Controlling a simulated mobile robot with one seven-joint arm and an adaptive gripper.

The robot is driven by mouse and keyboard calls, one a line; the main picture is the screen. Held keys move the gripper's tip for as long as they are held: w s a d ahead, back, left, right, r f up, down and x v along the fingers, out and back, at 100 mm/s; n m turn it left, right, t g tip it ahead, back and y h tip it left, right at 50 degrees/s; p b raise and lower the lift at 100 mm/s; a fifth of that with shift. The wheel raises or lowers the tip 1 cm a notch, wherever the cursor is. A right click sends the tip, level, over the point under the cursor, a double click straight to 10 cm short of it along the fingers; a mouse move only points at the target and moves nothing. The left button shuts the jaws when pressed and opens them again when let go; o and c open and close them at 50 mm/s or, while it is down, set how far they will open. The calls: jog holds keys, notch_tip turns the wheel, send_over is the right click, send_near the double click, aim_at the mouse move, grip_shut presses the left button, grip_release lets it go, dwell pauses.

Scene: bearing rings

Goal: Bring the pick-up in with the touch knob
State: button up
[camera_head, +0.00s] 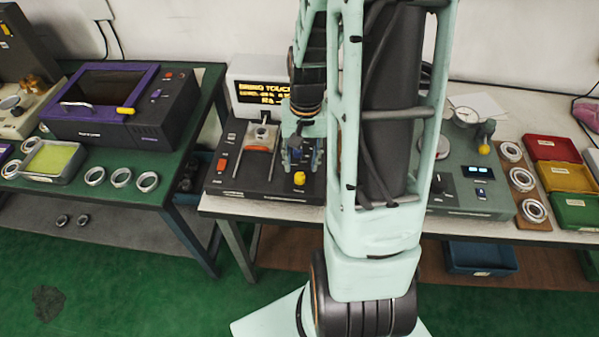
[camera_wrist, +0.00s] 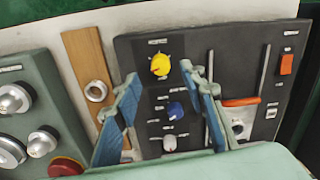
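A dark control panel (camera_head: 228,180) on the bench carries a yellow knob (camera_head: 299,178). In the wrist view, the yellow knob (camera_wrist: 160,65), a blue knob (camera_wrist: 175,111) and a grey knob (camera_wrist: 169,142) stand in a row. Their labels are too small to read, so I cannot tell which is the touch knob. A metal part with an orange bar (camera_wrist: 240,102), possibly the pick-up, sits between two rails; it also shows in the head view (camera_head: 262,137). My gripper (camera_wrist: 160,76) is open above the panel, its blue fingers either side of the knob row, with nothing visibly held.
A lit text display (camera_head: 262,93) stands behind the panel. A red rocker switch (camera_wrist: 287,64) is on the panel. To the right are a green gauge device (camera_head: 470,170), bearing rings on a wooden strip (camera_head: 523,180) and coloured bins (camera_head: 565,178). A purple machine (camera_head: 110,105) stands left.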

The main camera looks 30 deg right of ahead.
aim_at(300, 177)
jog(key=shift+a+f, duration=0.1)
jog(key=shift+f, duration=2.55)
grip_shut()
